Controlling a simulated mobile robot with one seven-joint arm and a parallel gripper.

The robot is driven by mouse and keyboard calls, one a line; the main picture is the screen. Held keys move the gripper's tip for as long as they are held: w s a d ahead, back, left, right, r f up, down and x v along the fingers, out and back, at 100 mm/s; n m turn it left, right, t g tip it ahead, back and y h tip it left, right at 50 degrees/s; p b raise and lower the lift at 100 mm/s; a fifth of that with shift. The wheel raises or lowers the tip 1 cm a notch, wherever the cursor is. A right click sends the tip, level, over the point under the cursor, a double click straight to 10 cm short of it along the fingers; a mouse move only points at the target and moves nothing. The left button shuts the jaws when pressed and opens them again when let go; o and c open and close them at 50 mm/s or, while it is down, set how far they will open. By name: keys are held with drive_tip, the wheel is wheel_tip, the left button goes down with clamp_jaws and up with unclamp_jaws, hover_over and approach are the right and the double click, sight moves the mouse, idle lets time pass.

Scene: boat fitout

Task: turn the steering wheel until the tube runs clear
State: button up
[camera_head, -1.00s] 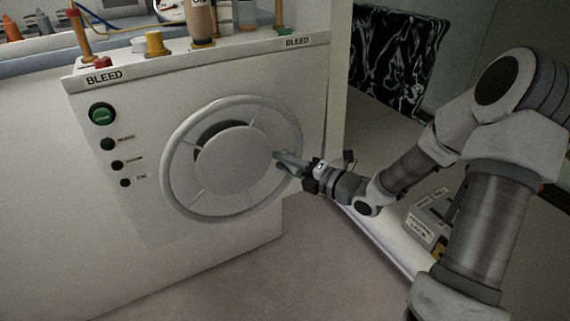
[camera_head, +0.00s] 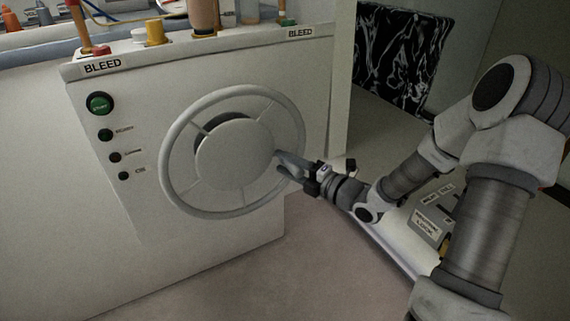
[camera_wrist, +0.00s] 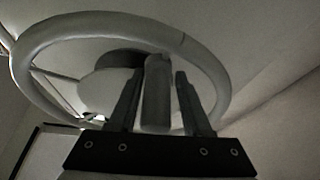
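The grey steering wheel (camera_head: 180,203) is upright on the front of a white console. It has a round hub (camera_head: 235,155) and thin spokes. My gripper (camera_head: 281,162) is at the wheel's right rim. In the wrist view, the rim (camera_wrist: 60,30) arches above the fingers, and a grey rounded handle (camera_wrist: 156,95) stands between them. My gripper's fingers (camera_wrist: 158,85) are apart, with narrow gaps showing beside the handle. Brown tube-like parts, one (camera_head: 204,16) in the middle, stand on the console top, cut by the frame's upper edge. I cannot tell which is the tube or whether it is clear.
The console (camera_head: 200,255) has two BLEED labels, a green button (camera_head: 100,103) and small dark lamps (camera_head: 115,157) at left. A yellow knob (camera_head: 154,33) is on top. A black-and-white panel (camera_head: 402,58) and a labelled grey box (camera_head: 432,220) are at right. The floor (camera_head: 290,285) in front is clear.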

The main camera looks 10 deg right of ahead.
drive_tip(key=shift+o, duration=0.5)
drive_tip(key=shift+s+r, duration=0.1)
drive_tip(key=shift+s, duration=0.1)
drive_tip(key=p+v, duration=0.2)
drive_tip(key=v, duration=1.5)
drive_tip(key=shift+p, duration=0.3)
drive_tip(key=shift+d, duration=0.1)
